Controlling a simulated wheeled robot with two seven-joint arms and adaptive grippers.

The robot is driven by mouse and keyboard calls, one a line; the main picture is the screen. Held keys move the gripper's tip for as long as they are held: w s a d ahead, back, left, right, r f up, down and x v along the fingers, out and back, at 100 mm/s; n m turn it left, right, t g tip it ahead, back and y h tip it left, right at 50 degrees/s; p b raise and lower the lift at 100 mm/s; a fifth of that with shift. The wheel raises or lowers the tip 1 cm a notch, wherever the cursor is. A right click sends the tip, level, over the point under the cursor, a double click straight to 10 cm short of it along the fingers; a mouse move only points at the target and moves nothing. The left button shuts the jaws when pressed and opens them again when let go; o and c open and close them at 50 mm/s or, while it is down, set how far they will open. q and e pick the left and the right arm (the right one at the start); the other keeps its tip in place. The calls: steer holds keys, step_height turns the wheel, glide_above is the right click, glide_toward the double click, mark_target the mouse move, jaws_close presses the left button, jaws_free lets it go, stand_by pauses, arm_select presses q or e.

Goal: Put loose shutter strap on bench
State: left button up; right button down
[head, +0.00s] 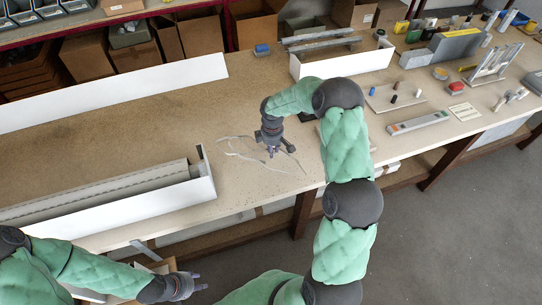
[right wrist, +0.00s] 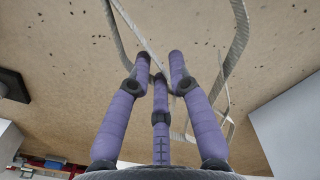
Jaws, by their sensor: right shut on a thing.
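The loose shutter strap (head: 240,155) is a thin, pale grey band lying in loose loops near the front edge of the bench (head: 120,115). My right gripper (head: 272,153) points down over the strap. In the right wrist view its purple fingers (right wrist: 160,62) are closed in on a strand of the strap (right wrist: 237,45); other loops run to the right and behind the fingers. The exact grip point is partly hidden. My left gripper (head: 201,281) is low in front of the bench, fingers apart and empty.
A long white box with grey profiles (head: 110,195) lies at the bench's left front. Another white box (head: 350,62) with profiles stands at the back. Small parts, a rack (head: 495,62) and a level-like bar (head: 418,123) occupy the right.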

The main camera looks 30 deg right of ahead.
mark_target(272, 161)
steer(key=shift+f, duration=1.9)
steer(key=shift+f+b, duration=0.15)
steer(key=shift+b, duration=0.15)
steer(key=c, duration=1.1)
jaws_free()
steer(key=shift+c, duration=0.2)
step_height(272, 161, up, 12)
steer(key=shift+s+a+r+p, duration=0.15)
steer(key=shift+r+p, duration=0.05)
steer(key=shift+p, duration=0.4)
